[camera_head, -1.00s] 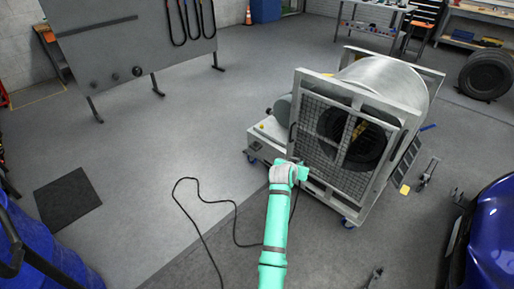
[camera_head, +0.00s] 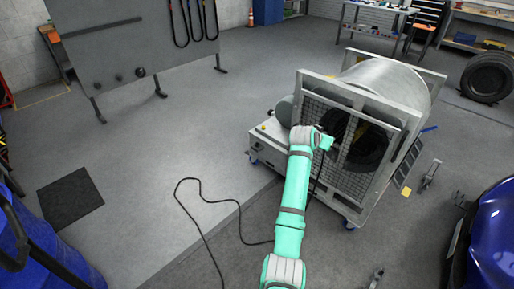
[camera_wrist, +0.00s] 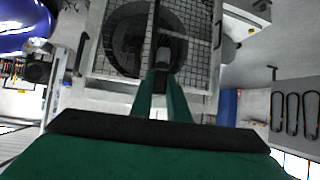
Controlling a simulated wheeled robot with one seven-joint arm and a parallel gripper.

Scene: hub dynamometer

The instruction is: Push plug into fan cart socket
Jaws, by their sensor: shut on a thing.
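The fan cart (camera_head: 340,195) stands right of centre in the head view, with a mesh guard, a fan and a large metal drum. Its mesh guard (camera_wrist: 195,70) fills the upper middle of the wrist view. My gripper (camera_head: 328,146) is in front of the guard in the head view. In the wrist view my gripper (camera_wrist: 164,82) is shut on a dark plug (camera_wrist: 164,55), which points toward the cart. A black cable (camera_head: 240,215) hangs below the gripper and runs along the floor. I cannot make out the socket in either view.
A grey panel (camera_head: 135,45) with hanging black loops stands at the back left. A blue car (camera_head: 490,240) is at the right, and a blue bin (camera_head: 45,250) at the lower left. The floor left of the cart is mostly clear.

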